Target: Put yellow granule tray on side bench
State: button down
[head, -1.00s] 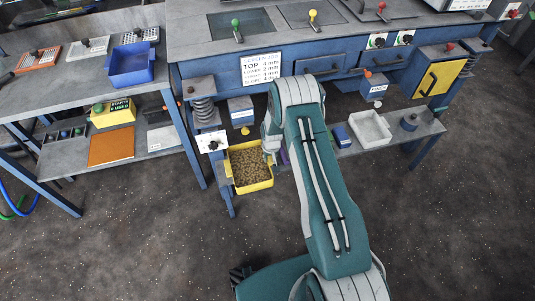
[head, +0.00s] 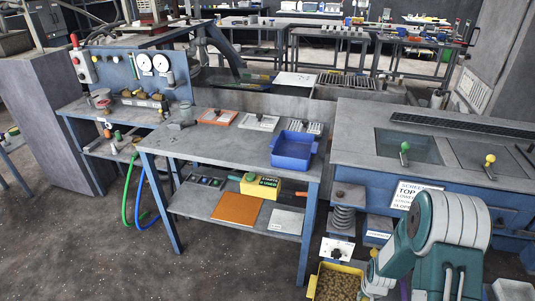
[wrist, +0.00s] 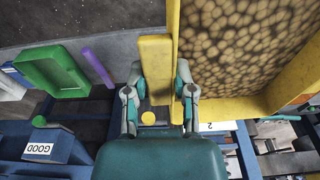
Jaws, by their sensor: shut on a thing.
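The yellow granule tray (head: 313,287), full of brown granules, is at the bottom of the head view, cut off by the frame edge. In the wrist view its yellow wall (wrist: 180,50) and granules fill the upper right. My gripper (wrist: 158,105) is shut on a yellow part at the tray's edge, one finger on each side. In the head view my gripper (head: 374,282) is at the tray's right side, partly hidden by my arm. The side bench (head: 200,144) stands left of the tray, with bare grey top at its left and front.
A blue bin (head: 292,150) sits on the bench's right end, behind it several small plates. The lower shelf holds a yellow box (head: 260,186) and an orange plate (head: 237,209). The screen machine (head: 350,130) stands at right. Floor in front of the bench is clear.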

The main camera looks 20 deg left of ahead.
aim_at(237, 145)
jog(key=i+j+z, duration=0.1)
jog(key=j, duration=0.8)
jog(key=i+j+z, duration=0.15)
jog(key=j, duration=0.75)
